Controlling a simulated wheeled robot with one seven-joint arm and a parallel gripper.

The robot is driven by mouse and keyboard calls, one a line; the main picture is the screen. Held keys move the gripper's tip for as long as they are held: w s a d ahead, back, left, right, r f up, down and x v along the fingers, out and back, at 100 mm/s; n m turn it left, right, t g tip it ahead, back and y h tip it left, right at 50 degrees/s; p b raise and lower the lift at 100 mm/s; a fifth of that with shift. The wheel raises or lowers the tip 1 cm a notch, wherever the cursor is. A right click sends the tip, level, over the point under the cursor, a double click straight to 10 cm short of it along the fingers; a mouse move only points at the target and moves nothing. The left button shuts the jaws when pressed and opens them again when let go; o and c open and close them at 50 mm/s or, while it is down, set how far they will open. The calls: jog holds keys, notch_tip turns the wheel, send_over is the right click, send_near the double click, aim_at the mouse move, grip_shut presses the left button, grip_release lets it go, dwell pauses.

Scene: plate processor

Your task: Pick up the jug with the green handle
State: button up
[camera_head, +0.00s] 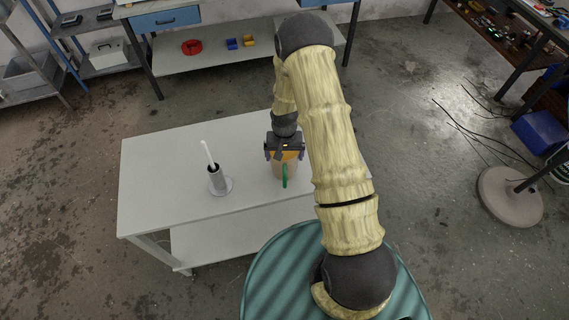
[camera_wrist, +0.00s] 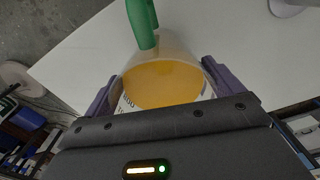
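The jug (camera_head: 278,170) is pale, with a green handle (camera_head: 285,178) facing the head camera. It is at the white table's right part, under my gripper (camera_head: 285,153). In the wrist view the jug (camera_wrist: 183,47) is seen from above, with a yellow-orange interior and the green handle (camera_wrist: 142,22) at the top. My gripper (camera_wrist: 163,88) has its two purple fingers on opposite sides of the jug body, very close to it. Whether both fingers press on it is not clear. The jug's base is hidden in the wrist view.
A grey cylindrical holder with a white stick (camera_head: 216,180) stands left of the jug on the white table (camera_head: 150,180). The tabletop between them is clear. A bench with a red ring (camera_head: 192,47) and small bins stands behind. A round stand base (camera_head: 510,197) is at right.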

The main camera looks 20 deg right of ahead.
jog(key=c, duration=0.4)
jog(key=shift+c, duration=0.2)
jog(key=shift+w+r, duration=0.1)
jog(key=shift+r, duration=0.15)
notch_tip(320, 180, up, 10)
jog(key=b, duration=0.3)
jog(key=shift+f, duration=0.2)
dwell(0.4)
dwell(0.5)
